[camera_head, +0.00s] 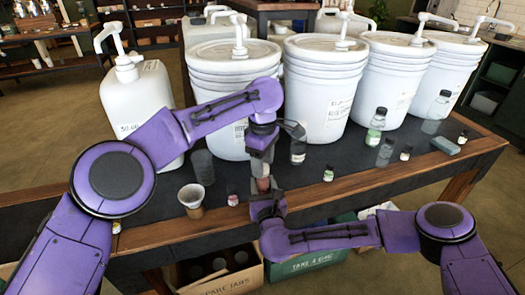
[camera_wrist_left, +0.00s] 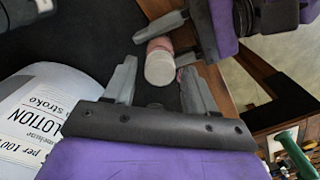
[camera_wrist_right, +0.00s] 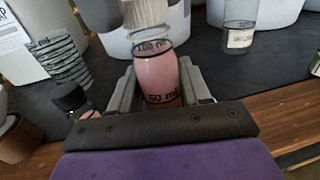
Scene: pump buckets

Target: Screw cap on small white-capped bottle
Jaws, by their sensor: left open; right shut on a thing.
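The small bottle (camera_wrist_right: 160,78) holds pink liquid and stands upright in my right gripper (camera_wrist_right: 155,85), which is shut on its body. In the head view the bottle (camera_head: 263,184) is small and partly hidden between the two grippers. A white ribbed cap (camera_wrist_right: 146,12) sits at the bottle's mouth in the right wrist view; whether it is threaded on is not clear. The cap's round top (camera_wrist_left: 159,69) faces the left wrist camera. My left gripper (camera_wrist_left: 160,78) is open above it, with one finger on each side of the cap. In the head view the left gripper (camera_head: 263,165) points down over the bottle.
Large white pump buckets (camera_head: 325,85) and a white jug (camera_head: 140,105) line the back of the dark table. Small bottles (camera_head: 328,173) stand to the right. A brown cup (camera_head: 192,197) and a dark-capped bottle (camera_wrist_right: 75,98) are close on the left.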

